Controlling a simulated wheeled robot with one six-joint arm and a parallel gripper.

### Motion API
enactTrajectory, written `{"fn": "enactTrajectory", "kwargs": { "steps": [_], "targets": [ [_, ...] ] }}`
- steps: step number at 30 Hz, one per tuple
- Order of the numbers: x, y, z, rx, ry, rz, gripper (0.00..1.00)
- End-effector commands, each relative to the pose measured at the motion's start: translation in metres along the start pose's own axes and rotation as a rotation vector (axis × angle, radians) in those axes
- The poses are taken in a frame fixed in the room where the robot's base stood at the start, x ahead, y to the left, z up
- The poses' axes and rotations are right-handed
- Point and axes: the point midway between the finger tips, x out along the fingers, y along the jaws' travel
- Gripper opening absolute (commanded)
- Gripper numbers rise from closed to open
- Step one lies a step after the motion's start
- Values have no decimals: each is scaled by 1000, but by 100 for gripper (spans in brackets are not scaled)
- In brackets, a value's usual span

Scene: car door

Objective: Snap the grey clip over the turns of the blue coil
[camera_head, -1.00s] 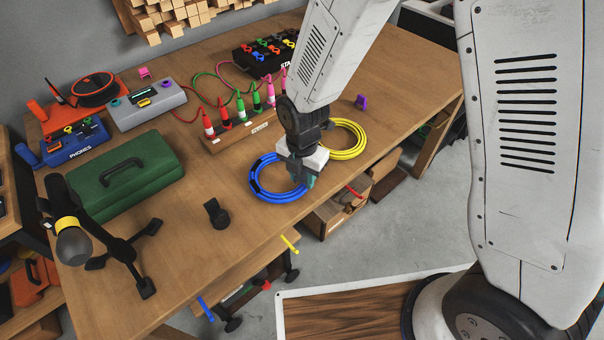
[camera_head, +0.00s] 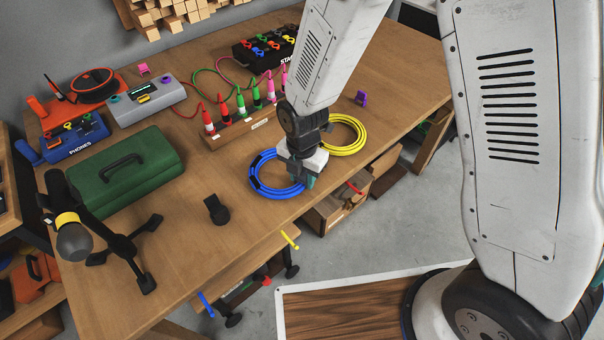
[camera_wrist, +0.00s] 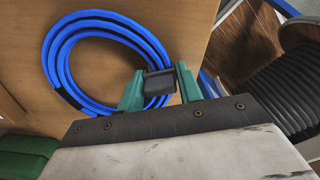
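The blue coil (camera_head: 262,184) lies flat near the table's front edge; in the wrist view its turns (camera_wrist: 57,58) form a ring left of and behind my fingers. My gripper (camera_head: 305,178) points down at the coil's right side. In the wrist view its teal fingers (camera_wrist: 160,88) are closed on the dark grey clip (camera_wrist: 159,82), one on each side. The clip is at the coil's near right stretch. The fingers and clip hide the turns there, so I cannot tell whether the clip is around them or just above.
A yellow coil (camera_head: 358,135) lies just behind to the right. A small black piece (camera_head: 216,210) stands left of the blue coil. The table's front edge is close.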

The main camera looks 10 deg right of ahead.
Motion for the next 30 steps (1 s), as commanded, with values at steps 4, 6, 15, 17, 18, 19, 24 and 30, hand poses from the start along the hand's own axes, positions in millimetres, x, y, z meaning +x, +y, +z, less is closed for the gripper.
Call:
{"fn": "enactTrajectory", "kwargs": {
  "steps": [4, 6, 15, 17, 18, 19, 24, 30],
  "targets": [
    [0, 0, 0, 0, 0, -1, 59],
    [0, 0, 0, 0, 0, -1, 59],
    [-13, 0, 0, 0, -1, 2, 59],
    [-23, 1, 0, 0, -2, 4, 59],
    [-30, 1, 0, 0, -1, 3, 59],
    [-35, 1, 0, 0, -2, 5, 59],
    [-62, 1, 0, 0, -1, 3, 59],
    [-77, 0, 0, 0, 0, -1, 59]
  ]
}}
